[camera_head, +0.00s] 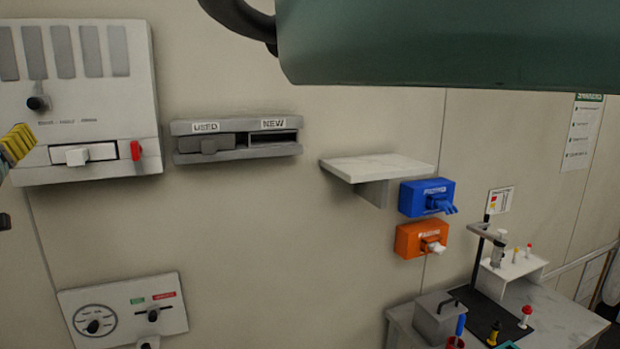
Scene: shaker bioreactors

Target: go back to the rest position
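At the left edge of the head view, a yellow ridged piece with a bit of dark grey below it juts in. It looks like a fingertip of my gripper (16,146), in front of the white wall panel. The rest of the gripper is cut off by the picture edge, so I cannot see its opening or whether it holds anything. A large dark green body with a black hose fills the top right, close to the camera; it may be part of my arm.
A white panel (95,100) and a USED/NEW holder (238,152) are on the wall. A white shelf (378,165) juts out by blue (420,196) and orange (412,240) glove boxes. A dial panel (122,308) sits lower left. A cluttered bench (560,318) stands lower right.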

